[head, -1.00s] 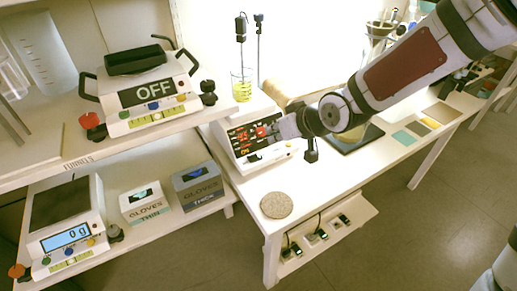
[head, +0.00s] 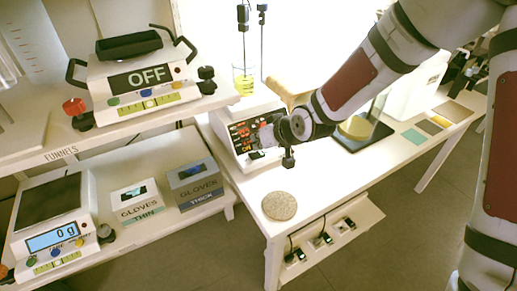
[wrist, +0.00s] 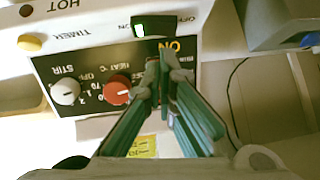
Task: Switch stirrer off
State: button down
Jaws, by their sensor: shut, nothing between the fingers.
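The stirrer is a white hotplate unit (head: 262,106) with a black front panel, standing on the white table with a beaker of yellow liquid (head: 243,85) on top. In the wrist view, inverted, its panel (wrist: 88,68) has a grey STIR knob (wrist: 65,92), a red HEAT knob (wrist: 117,90) and a rocker switch (wrist: 160,27) with a green light at one end, beside ON and OFF labels. My gripper (head: 264,137) is in front of the panel. In the wrist view its closed fingertips (wrist: 166,58) are empty and close to the switch; I cannot tell whether they touch it.
A scale reading OFF (head: 145,84) sits on the upper left shelf. A scale reading 0 g (head: 50,222) and two glove boxes (head: 195,182) are below. A round cork mat (head: 280,206) lies at the table's front. A dark-based stand (head: 360,138) is right of my gripper.

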aim_at(257, 154)
jog(key=shift+s+a+f, duration=0.1)
jog(key=shift+a+f, duration=0.05)
jog(key=shift+f, duration=0.7)
jog(key=shift+f+b, duration=0.1)
jog(key=shift+b, duration=0.25)
jog(key=shift+a+f+h+b, duration=0.2)
jog(key=shift+f+h+b, duration=0.15)
jog(key=shift+b, duration=0.5)
jog(key=shift+d+r, duration=0.1)
jog(key=shift+d, duration=0.05)
jog(key=shift+w+d+p, duration=0.35)
jog(key=shift+d+p, duration=0.05)
jog(key=shift+d, duration=0.3)
